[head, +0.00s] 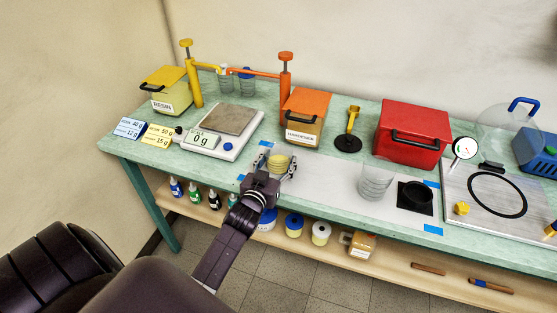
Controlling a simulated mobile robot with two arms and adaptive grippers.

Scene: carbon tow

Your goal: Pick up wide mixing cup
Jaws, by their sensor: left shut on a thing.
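My right gripper is not in view.
A scale (228,147) reading 0 g is left of the gripper. Yellow resin (166,101) and orange hardener (304,128) boxes with pumps stand behind. A red box (412,146), black square tray (415,198) and metal plate (500,228) are to the right.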

